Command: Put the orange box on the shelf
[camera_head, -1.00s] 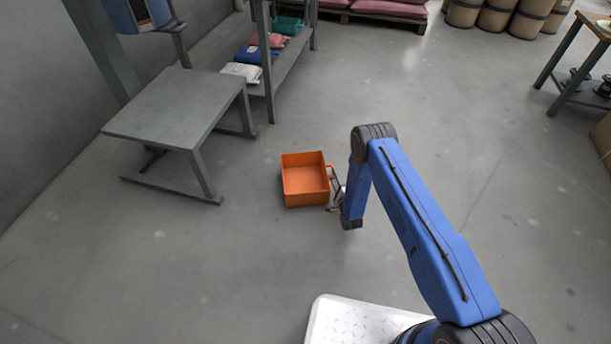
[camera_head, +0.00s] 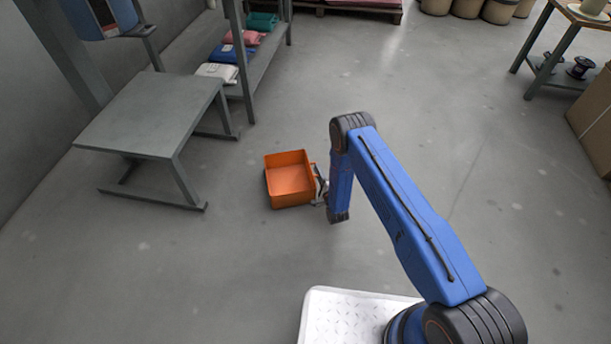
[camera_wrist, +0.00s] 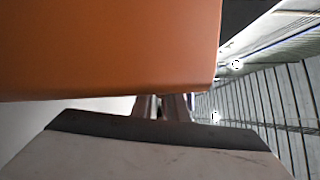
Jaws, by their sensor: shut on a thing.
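The orange box (camera_head: 290,185) is an open-topped bin at the end of my arm in the head view, and it looks empty. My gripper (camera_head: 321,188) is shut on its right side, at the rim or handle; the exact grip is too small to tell. In the wrist view the orange box (camera_wrist: 110,45) fills the upper left, close to the camera. The grey shelf (camera_head: 262,72) stands at the upper left, with several folded bundles on a lower board. Whether the box touches the floor I cannot tell.
A low grey table (camera_head: 150,115) stands left of the box, in front of the shelf. A dark-legged table (camera_head: 560,50) with black spools and a cardboard box (camera_head: 592,125) are at the right. Brown drums (camera_head: 500,10) stand at the back. The floor between is clear.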

